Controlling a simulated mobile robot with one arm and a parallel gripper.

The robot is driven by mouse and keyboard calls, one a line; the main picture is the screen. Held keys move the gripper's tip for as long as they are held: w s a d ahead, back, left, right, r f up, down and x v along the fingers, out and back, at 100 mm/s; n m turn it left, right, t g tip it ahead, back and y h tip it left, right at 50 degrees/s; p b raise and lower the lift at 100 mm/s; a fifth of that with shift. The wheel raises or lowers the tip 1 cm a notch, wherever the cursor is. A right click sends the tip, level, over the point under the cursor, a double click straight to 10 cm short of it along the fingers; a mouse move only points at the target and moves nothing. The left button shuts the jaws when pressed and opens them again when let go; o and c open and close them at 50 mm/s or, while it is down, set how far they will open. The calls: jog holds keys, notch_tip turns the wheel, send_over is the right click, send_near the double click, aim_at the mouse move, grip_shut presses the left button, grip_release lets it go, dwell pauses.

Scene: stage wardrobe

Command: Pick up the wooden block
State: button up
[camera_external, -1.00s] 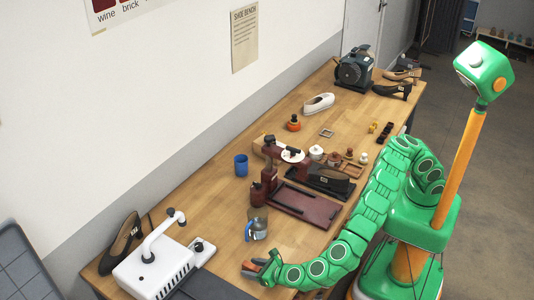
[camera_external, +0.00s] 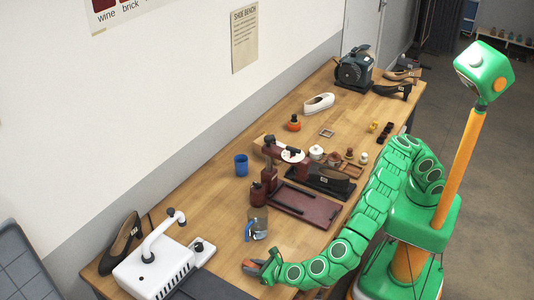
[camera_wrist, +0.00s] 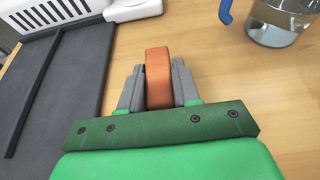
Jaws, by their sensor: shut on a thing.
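The wooden block (camera_wrist: 158,76) is a reddish-brown upright piece with a rounded top, seen in the wrist view between my grey fingers. My gripper (camera_wrist: 158,90) is shut on it, with one finger against each side. In the external view my gripper (camera_external: 262,268) is low over the near edge of the wooden bench (camera_external: 225,215), and a small orange-brown bit of the block (camera_external: 251,265) shows at its tip. I cannot tell whether the block touches the bench top.
A clear jug with a blue handle (camera_wrist: 278,20) stands close by at the upper right of the wrist view. A dark mat (camera_wrist: 55,85) and a white machine (camera_external: 155,268) lie to the left. A maroon tray (camera_external: 305,205) lies farther along the bench.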

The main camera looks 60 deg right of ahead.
aim_at(256, 265)
jog(key=r, duration=0.3)
jog(key=shift+s+d+r, duration=0.35)
jog(key=shift+d+r, duration=0.1)
jog(key=s+d+r, duration=0.6)
jog(key=d+r, duration=0.2)
jog(key=d, duration=0.3)
jog(key=shift+s+r, duration=0.15)
jog(key=shift+s, duration=0.25)
